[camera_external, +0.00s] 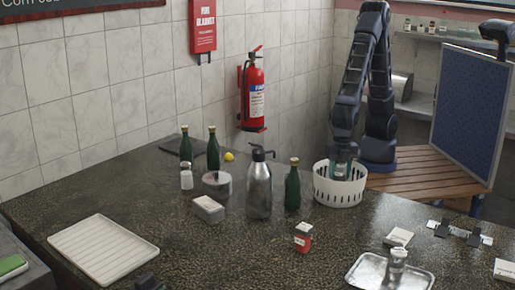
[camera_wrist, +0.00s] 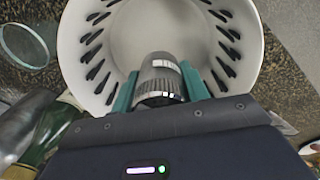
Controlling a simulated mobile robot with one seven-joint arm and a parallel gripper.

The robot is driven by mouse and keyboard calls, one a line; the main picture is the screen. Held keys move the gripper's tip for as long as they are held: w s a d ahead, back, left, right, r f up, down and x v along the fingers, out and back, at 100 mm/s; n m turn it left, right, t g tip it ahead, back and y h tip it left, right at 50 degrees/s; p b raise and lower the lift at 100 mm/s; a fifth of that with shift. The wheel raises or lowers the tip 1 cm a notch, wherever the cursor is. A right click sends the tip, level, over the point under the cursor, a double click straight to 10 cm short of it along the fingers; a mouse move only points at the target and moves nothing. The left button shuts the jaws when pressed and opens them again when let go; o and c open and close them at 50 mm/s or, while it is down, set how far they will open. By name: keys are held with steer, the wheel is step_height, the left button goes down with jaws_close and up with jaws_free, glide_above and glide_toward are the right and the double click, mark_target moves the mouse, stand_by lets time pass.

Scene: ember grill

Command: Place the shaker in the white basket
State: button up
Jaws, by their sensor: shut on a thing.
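The white basket (camera_external: 340,193) stands on the dark counter at its right rear edge, with slotted sides. In the wrist view the basket (camera_wrist: 78,35) fills the upper middle, open towards the camera. My gripper (camera_external: 342,170) points down into the basket's opening in the external view. Its teal fingers are shut on the shaker (camera_wrist: 160,78), a cylinder with a grey metallic ribbed end, seen over the basket's interior in the wrist view. In the external view the shaker is largely hidden by the fingers and rim. I cannot tell whether it touches the basket floor.
A green bottle (camera_external: 292,188) and a metal pump bottle (camera_external: 259,188) stand just left of the basket. A red-labelled jar (camera_external: 303,238) and a metal tray (camera_external: 362,272) holding a small shaker (camera_external: 397,262) are in front. A blue panel (camera_external: 474,115) stands at right.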

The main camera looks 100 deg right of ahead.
steer(key=shift+f, duration=3.1)
steer(key=shift+f, duration=0.15)
steer(key=o, duration=1.1)
steer(key=shift+c, duration=0.2)
step_height(320, 180, up, 12)
steer(key=shift+r, duration=0.15)
